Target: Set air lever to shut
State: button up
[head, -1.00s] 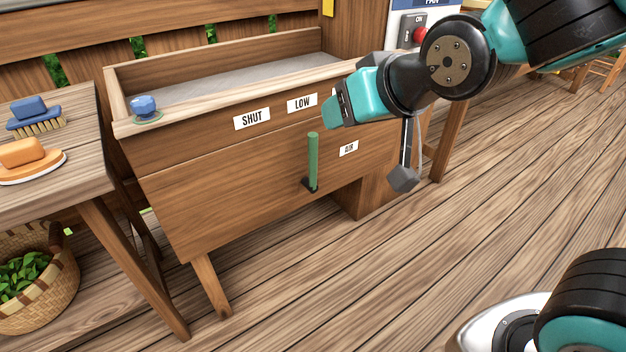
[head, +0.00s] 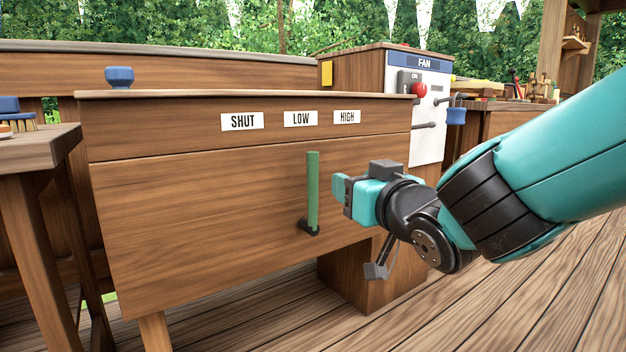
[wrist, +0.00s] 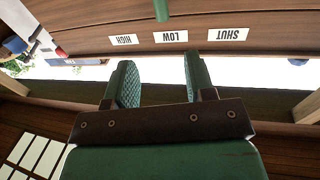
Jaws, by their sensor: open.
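The air lever (head: 313,190) is a green upright bar on a dark pivot on the front of the wooden box. Its top end points up towards the LOW label (head: 300,118), with the SHUT label (head: 242,121) to the left and the HIGH label (head: 347,117) to the right. My gripper (head: 341,190) is just right of the lever in the head view, apart from it, at about the height of its shaft. In the wrist view my gripper (wrist: 160,82) has its two green fingers spread with nothing between them. The lever's end (wrist: 161,9) shows at the top edge, beyond the fingertips.
A blue knob (head: 120,77) stands on the box's top left corner. The fan panel (head: 425,110), with a red button, is behind my arm at the right. A side table (head: 40,148) stands at the left. The box front left of the lever is clear.

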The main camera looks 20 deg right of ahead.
aim_at(315, 163)
jog(key=w+p, duration=0.5)
jog(key=w+a+p, duration=0.1)
jog(key=w+p, duration=0.4)
jog(key=p, duration=0.1)
jog(key=w+a+p, duration=0.1)
jog(key=w+p, duration=0.4)
jog(key=w, duration=0.1)
jog(key=shift+w+r+p, duration=0.1)
jog(key=shift+r+p, duration=0.05)
jog(key=shift+p, duration=0.15)
jog(key=shift+w, duration=0.4)
jog(key=shift+c, duration=0.3)
jog(key=shift+a, duration=0.1)
grip_shut()
